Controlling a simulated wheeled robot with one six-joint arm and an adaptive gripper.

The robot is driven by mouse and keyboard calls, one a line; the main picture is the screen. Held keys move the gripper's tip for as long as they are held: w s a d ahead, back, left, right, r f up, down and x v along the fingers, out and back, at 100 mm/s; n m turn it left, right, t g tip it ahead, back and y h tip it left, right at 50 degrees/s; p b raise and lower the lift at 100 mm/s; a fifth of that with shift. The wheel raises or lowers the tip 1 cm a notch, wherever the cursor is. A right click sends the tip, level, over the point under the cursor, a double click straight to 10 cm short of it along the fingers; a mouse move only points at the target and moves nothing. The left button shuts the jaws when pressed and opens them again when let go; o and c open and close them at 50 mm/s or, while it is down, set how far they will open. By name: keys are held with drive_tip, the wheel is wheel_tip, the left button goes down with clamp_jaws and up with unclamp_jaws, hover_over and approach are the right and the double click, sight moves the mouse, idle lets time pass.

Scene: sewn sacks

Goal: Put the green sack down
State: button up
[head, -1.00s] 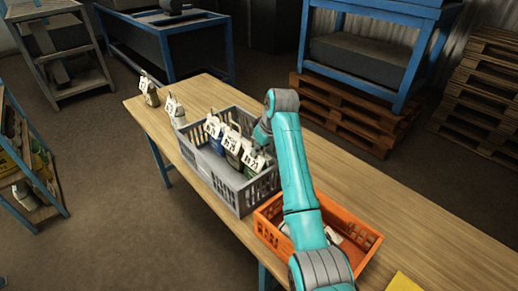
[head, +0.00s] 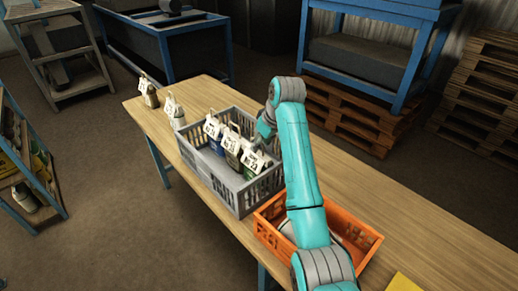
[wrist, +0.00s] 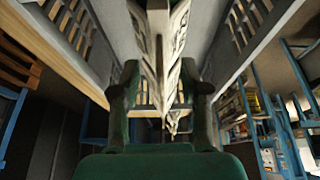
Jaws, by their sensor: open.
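The green sack (head: 250,173) with its white numbered tag stands in the near end of the grey crate (head: 237,199), partly hidden by the crate wall. My gripper (head: 262,138) is just above and behind it in the head view, largely hidden by my own arm. In the wrist view my gripper (wrist: 161,100) is open. White tags (wrist: 178,50) stand in the line between its two fingers, with a visible gap to each finger. No sack is clamped. Which tag belongs to the green sack cannot be told in the wrist view.
A blue sack (head: 215,146) and a dark olive sack (head: 232,158) stand in the same crate. Two more tagged sacks stand on the table (head: 205,88) beyond it. An orange crate (head: 269,236) with something pale inside is close on the near side. The table's right side is mostly clear.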

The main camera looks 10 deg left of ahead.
drive_tip(key=v, duration=0.7)
drive_tip(key=shift+r, duration=0.35)
drive_tip(key=shift+d, duration=0.1)
